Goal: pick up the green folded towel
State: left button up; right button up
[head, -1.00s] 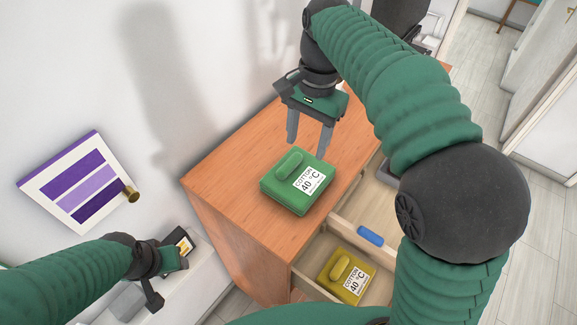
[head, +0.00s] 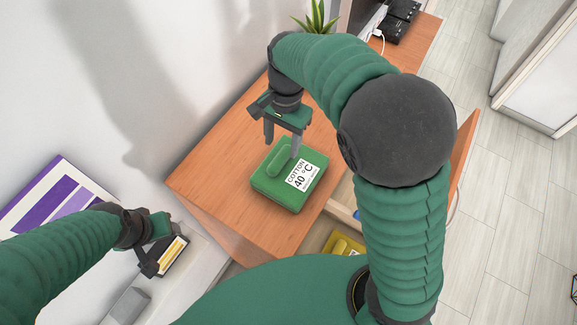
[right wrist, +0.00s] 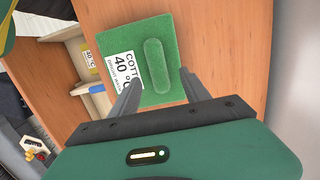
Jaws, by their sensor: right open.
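The green folded towel (head: 281,194) lies on the wooden cabinet top in the head view, with a white "COTTON 40 °C" label and a raised ridge on top. It also shows in the right wrist view (right wrist: 114,40), partly behind my fingers. My right gripper (head: 282,148) is open and points down at the towel. In the right wrist view its fingers (right wrist: 158,97) are spread on either side of the ridge; I cannot tell whether they touch the towel. My left gripper (head: 157,252) is at the lower left, away from the towel; its jaws are unclear.
The wooden cabinet (head: 205,165) has an open drawer below with a yellow folded towel (head: 342,243) and a blue item (head: 357,214). A potted plant (head: 317,20) and black devices (head: 398,20) stand farther back. A white wall is close on the left.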

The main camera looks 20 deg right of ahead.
aim_at(283, 156)
jog(key=f, duration=0.1)
jog(key=d+f+p, duration=0.1)
jog(key=f, duration=0.1)
jog(key=shift+w+f, duration=0.1)
jog(key=shift+s+a+f, duration=0.1)
jog(key=shift+s+a, duration=0.85)
jog(key=shift+a, duration=0.3)
jog(key=shift+c, duration=0.7)
jog(key=shift+a, duration=0.25)
jog(key=shift+c, duration=1.1)
jog(key=shift+w+a, duration=0.15)
jog(key=shift+w, duration=0.05)
jog(key=shift+c, duration=1.2)
jog(key=shift+w+d+f, duration=0.1)
jog(key=shift+w+d, duration=0.1)
jog(key=shift+c, duration=1.4)
jog(key=shift+w+d, duration=0.1)
jog(key=shift+d, duration=0.15)
jog(key=shift+c, duration=1)
jog(key=shift+d+f, duration=0.1)
jog(key=shift+d, duration=0.2)
grip_shut()
jog(key=shift+s+d, duration=0.25)
jog(key=shift+d, duration=0.05)
pick_arm(q)
jog(key=shift+d+v, duration=0.25)
jog(key=shift+v, duration=0.95)
